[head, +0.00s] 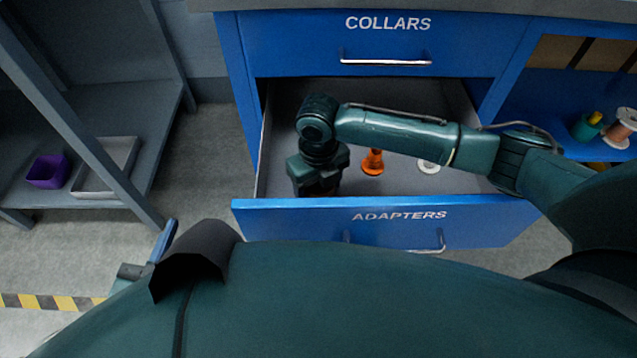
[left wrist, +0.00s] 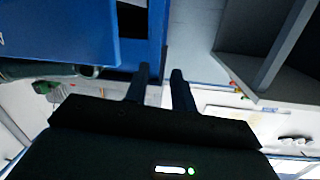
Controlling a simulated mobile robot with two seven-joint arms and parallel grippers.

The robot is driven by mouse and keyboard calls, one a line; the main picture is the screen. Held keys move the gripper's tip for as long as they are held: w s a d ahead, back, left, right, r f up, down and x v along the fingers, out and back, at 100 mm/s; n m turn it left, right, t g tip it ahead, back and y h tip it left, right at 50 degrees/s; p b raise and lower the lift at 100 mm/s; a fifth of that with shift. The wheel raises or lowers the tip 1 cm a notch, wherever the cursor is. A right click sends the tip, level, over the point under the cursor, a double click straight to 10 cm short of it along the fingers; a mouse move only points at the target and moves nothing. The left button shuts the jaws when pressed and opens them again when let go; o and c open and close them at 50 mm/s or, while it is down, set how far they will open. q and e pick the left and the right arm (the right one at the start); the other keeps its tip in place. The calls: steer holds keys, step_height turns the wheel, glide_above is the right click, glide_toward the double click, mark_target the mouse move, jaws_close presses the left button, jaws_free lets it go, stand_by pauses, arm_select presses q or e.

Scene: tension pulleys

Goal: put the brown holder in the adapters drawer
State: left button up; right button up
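The adapters drawer (head: 390,222) is pulled open in the head view, below the shut collars drawer. My right arm comes in from the right, and my right gripper (head: 318,185) points down inside the drawer at its left side. Its fingers are hidden under the wrist, so I cannot tell whether it is open or holds anything. I cannot make out a brown holder in either view. My left gripper (head: 163,243) is low at the left, outside the drawer; in the left wrist view its two fingers (left wrist: 160,72) stand apart with nothing between them.
An orange spool-like part (head: 372,162) and a white one (head: 428,166) are in the drawer. The collars drawer (head: 385,42) sits above it. A purple bin (head: 47,171) and a grey tray (head: 105,168) are on the left shelf. Spools (head: 621,128) stand on the right shelf.

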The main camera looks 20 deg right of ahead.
steer(key=shift+o, duration=1.3)
steer(key=shift+r, duration=0.45)
arm_select(q)
steer(key=g+p, duration=0.1)
steer(key=p, duration=0.1)
steer(key=s+n+g+y+p, duration=0.1)
steer(key=p, duration=0.1)
steer(key=shift+s+a+r+g, duration=0.15)
steer(key=shift+a+g, duration=0.25)
arm_select(e)
step_height(320, 180, up, 12)
steer(key=shift+f, duration=0.25)
